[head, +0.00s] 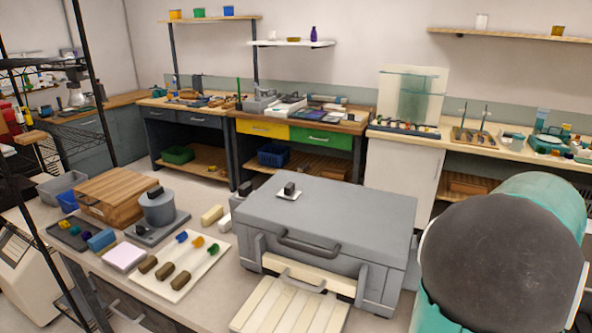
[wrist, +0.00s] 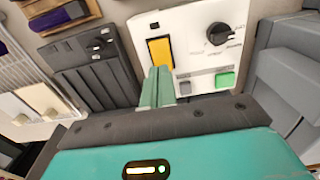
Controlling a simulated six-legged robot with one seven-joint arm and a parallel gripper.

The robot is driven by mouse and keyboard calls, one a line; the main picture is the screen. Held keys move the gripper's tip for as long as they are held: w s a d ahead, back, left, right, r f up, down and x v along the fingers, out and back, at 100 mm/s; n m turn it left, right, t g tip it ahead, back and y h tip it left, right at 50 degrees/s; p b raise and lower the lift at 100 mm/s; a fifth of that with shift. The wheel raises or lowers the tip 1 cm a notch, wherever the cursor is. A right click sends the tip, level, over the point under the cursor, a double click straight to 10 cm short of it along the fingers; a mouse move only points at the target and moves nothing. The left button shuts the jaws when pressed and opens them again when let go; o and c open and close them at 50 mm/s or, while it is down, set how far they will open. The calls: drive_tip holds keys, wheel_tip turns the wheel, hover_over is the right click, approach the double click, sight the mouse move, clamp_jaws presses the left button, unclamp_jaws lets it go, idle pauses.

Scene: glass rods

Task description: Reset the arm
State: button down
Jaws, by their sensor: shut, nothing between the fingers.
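My gripper (wrist: 159,70) shows in the wrist view as two teal fingers lying side by side with no gap between them. It is shut and holds nothing. The fingertips appear just below a yellow rectangle on a white panel (wrist: 197,65); whether they touch the panel I cannot tell. The panel also carries a black knob (wrist: 218,34) and a green button (wrist: 225,79). In the head view, a teal part of my arm with a dark round cap fills the lower right. My gripper is not visible there.
A large grey case (head: 335,215) stands on the near bench, with a wooden box (head: 118,197) and a white board (head: 187,268) of small pieces to its left. A dark slotted box (wrist: 92,70) is left of the panel. Benches line the back wall, with floor between.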

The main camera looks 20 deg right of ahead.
drive_tip(key=w+a+r+n+t, duration=0.2)
drive_tip(key=w+a, duration=0.4)
drive_tip(key=a, duration=0.5)
drive_tip(key=w+a+r+n+t, duration=0.1)
drive_tip(key=w+a+r+n, duration=0.3)
drive_tip(key=a, duration=0.8)
drive_tip(key=s+a+n+t, duration=0.2)
drive_tip(key=s+a+n, duration=0.1)
drive_tip(key=a, duration=1.6)
drive_tip(key=shift+a+f+t, duration=0.25)
drive_tip(key=shift+a+t, duration=0.05)
drive_tip(key=shift+d, duration=0.15)
